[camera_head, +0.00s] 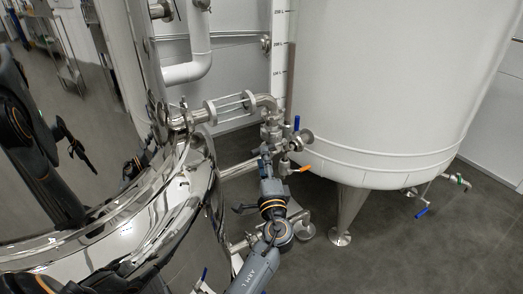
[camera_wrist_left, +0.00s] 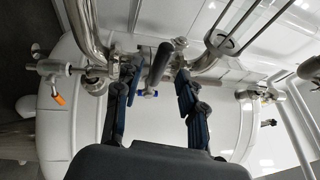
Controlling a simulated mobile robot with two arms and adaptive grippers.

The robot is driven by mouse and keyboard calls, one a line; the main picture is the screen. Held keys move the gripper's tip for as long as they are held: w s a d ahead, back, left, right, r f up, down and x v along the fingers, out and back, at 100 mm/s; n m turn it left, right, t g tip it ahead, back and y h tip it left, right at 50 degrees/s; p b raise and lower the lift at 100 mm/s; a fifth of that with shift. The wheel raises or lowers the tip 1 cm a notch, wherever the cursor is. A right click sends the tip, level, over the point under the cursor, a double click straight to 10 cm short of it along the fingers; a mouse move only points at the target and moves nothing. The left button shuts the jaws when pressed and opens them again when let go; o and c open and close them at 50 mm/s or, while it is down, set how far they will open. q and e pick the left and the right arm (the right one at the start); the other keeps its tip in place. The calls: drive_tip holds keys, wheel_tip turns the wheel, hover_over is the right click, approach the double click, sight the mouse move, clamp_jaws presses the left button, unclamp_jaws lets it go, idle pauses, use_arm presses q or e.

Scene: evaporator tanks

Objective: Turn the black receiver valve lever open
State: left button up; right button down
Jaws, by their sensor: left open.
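In the left wrist view a black lever (camera_wrist_left: 158,64) stands out from the steel pipework, between the two fingers of my left gripper (camera_wrist_left: 152,88). The fingers are open, one on each side of the lever, with gaps showing. In the head view my left gripper (camera_head: 267,163) is at the valve cluster between the steel tank and the white tank. There the black lever cannot be told apart from the dark fingers. My right gripper is not in view.
An upright blue lever (camera_head: 297,123) and an orange lever (camera_head: 302,169) sit close beside my left gripper. The polished steel tank (camera_head: 150,225) is on the left, with dark reflections. The white tank (camera_head: 385,85) stands on the right. Pipes crowd around; floor (camera_head: 430,255) is clear at lower right.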

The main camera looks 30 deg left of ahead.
sight(269, 147)
use_arm(q)
drive_tip(key=shift+x, duration=2.1)
drive_tip(key=shift+c, duration=0.4)
clamp_jaws()
